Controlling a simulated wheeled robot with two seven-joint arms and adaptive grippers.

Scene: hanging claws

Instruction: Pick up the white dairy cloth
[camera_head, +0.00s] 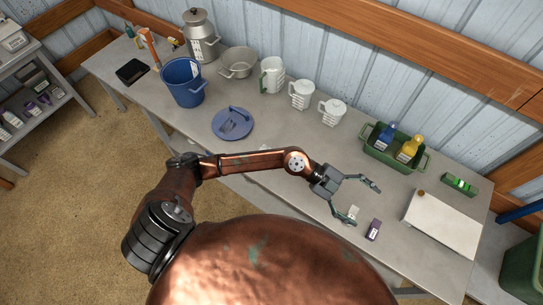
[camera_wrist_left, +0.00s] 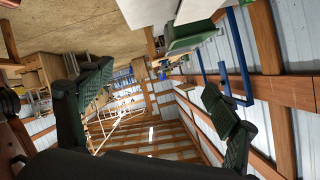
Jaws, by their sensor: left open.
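My right gripper is not in view.
A green tray (camera_head: 378,153) with a blue and a yellow bottle stands behind my gripper. A small dark purple box (camera_head: 373,230) lies right of it. A green block (camera_head: 459,184) is near the back edge. White jugs, a blue bucket (camera_head: 184,84) and a blue lid (camera_head: 233,124) stand left.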

